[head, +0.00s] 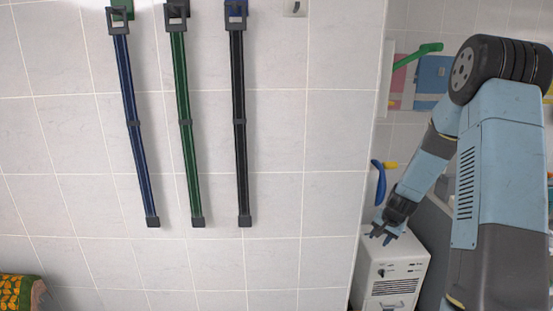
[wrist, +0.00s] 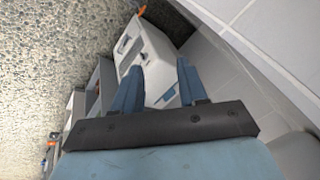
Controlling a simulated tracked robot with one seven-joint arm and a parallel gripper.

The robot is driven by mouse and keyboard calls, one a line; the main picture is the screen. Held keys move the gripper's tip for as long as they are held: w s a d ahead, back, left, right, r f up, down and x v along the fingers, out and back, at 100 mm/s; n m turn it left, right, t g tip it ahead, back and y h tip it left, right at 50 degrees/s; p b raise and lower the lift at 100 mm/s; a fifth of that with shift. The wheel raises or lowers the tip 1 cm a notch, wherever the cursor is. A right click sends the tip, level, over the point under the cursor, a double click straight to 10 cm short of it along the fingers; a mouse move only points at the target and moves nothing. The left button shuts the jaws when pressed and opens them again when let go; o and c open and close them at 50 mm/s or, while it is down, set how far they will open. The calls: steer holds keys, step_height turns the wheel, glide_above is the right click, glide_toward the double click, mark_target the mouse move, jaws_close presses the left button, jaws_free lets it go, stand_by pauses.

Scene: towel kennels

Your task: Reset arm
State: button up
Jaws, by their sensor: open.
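My blue arm reaches down the right side of the head view. My gripper (head: 383,238) is at its lower end, in front of the top of a white box-shaped machine (head: 392,270). In the wrist view my gripper (wrist: 158,80) has its two blue fingers spread apart with nothing between them. The white machine (wrist: 150,45) lies beyond the fingertips there. I cannot tell whether the gripper touches it.
Blue (head: 138,160), green (head: 185,160) and black (head: 240,160) straps hang on the tiled wall (head: 320,130). A patterned roll (head: 20,293) is at lower left. A blue curved handle (head: 379,183) is near my forearm. Speckled floor (wrist: 50,50) is clear at left in the wrist view.

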steer(key=s+a+r+n, duration=0.1)
steer(key=s+a+r, duration=0.25)
steer(key=r, duration=0.45)
steer(key=s+a+r+n, duration=0.2)
steer(key=s+a+r, duration=0.1)
steer(key=s+r, duration=0.3)
steer(key=s+a+r+n, duration=0.1)
steer(key=s+a+r, duration=0.2)
steer(key=r, duration=0.6)
steer(key=s+a+r+n, duration=0.1)
steer(key=s+r, duration=0.2)
steer(key=s, duration=0.4)
steer(key=s+a+r+n, duration=0.1)
steer(key=s+r, duration=0.2)
steer(key=s, duration=0.5)
steer(key=s+a+r+n+t, duration=0.1)
steer(key=s+r, duration=0.3)
steer(key=s, duration=0.4)
steer(key=shift+s+a+n+h, duration=0.2)
steer(key=shift+a+n+h, duration=0.1)
steer(key=shift+c, duration=0.5)
